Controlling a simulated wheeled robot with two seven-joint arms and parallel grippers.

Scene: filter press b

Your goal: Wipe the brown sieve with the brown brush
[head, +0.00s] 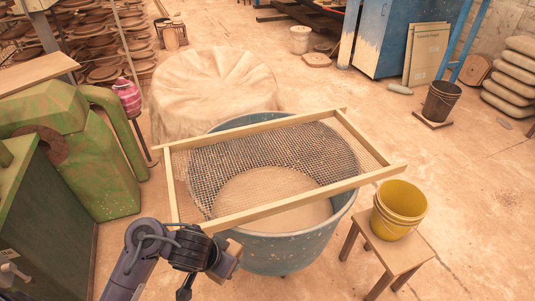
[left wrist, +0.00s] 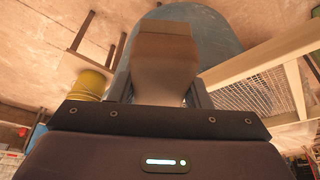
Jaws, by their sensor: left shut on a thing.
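The sieve (head: 290,204) is a pale wooden frame with wire mesh, lying across the top of a blue tub (head: 285,248). Its frame also shows at the right in the left wrist view (left wrist: 262,58). My left gripper (head: 222,262) is at the sieve's near left corner, low beside the tub. It is shut on the brown brush (left wrist: 163,60), whose broad block shows between the fingers in the left wrist view. In the head view, only a small tan part of the brush (head: 232,256) shows; its bristles cannot be made out. My right gripper is in neither view.
A yellow bucket (head: 399,207) stands on a small wooden stool (head: 400,255) right of the tub. A green machine (head: 85,150) stands at the left. A cloth-covered round container (head: 210,95) is behind the tub.

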